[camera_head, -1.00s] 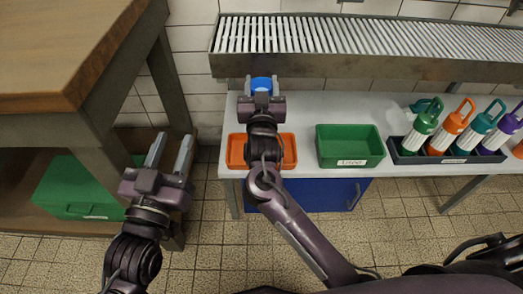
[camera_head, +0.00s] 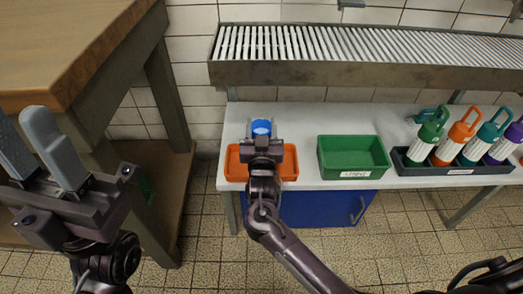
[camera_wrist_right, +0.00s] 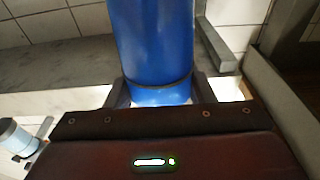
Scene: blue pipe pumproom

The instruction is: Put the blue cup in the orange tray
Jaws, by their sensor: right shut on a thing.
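The blue cup (camera_head: 261,127) is held upright between the fingers of my right gripper (camera_head: 262,132), at the back edge of the orange tray in the head view. In the right wrist view the cup (camera_wrist_right: 155,45) stands tall between the two dark fingers. The orange tray (camera_head: 232,165) lies on the light bench top; my right gripper and wrist cover its middle. I cannot tell how high the cup's base is above the tray. My left gripper (camera_head: 32,160) is open and empty at the far left, near the wooden table.
A green tray (camera_head: 353,157) stands right of the orange one. Further right, a dark rack (camera_head: 450,169) holds several coloured bottles. A slatted metal shelf (camera_head: 370,45) hangs over the back of the bench. A wooden table (camera_head: 70,45) stands at the left.

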